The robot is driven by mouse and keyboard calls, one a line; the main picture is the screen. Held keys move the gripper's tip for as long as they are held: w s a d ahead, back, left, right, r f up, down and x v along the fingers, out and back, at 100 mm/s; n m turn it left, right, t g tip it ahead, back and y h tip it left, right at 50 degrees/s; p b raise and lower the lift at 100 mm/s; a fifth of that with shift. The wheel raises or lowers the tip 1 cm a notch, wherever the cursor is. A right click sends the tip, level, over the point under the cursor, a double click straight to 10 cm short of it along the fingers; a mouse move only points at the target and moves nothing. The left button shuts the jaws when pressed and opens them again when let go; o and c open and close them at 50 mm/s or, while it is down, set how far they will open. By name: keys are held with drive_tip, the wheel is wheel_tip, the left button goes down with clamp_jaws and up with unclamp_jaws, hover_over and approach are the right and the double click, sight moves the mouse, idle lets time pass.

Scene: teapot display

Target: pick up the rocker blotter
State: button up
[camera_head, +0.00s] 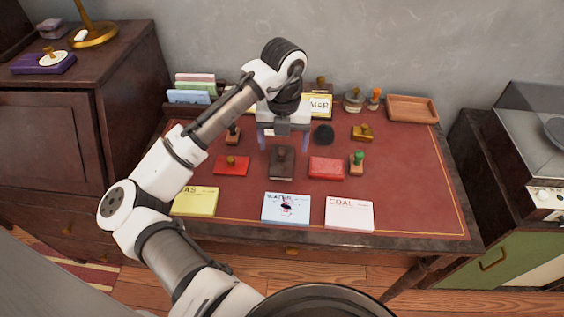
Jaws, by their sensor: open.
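A dark block with a round knob on top (281,165), which looks like the rocker blotter, lies on the red desk top (400,185) near the middle. My gripper (283,142) is above and slightly behind it in the picture, pointing down, with its two fingers spread and nothing between them. I cannot tell the exact height of the fingertips over the knob. The arm and gripper hide part of the desk behind.
A red block with a knob (231,166) is left of it; a red pad (326,168) and a green-handled stamp (356,163) are right. Yellow (195,202), blue-white (285,210) and white (349,214) cards lie in front. A wooden tray (412,109) stands back right.

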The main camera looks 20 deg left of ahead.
sight(282, 150)
drive_tip(key=shift+s+a+f+p, duration=0.1)
drive_tip(key=shift+f+p, duration=0.2)
drive_tip(key=shift+f, duration=1.1)
drive_tip(key=shift+s+f+p, duration=0.1)
drive_tip(key=shift+f+p, duration=0.2)
drive_tip(key=shift+f, duration=1.05)
drive_tip(key=shift+c, duration=0.5)
drive_tip(key=c, duration=1.1)
drive_tip(key=shift+c, duration=0.2)
drive_tip(key=shift+r, duration=0.1)
wheel_tip(282, 150, up, 20)
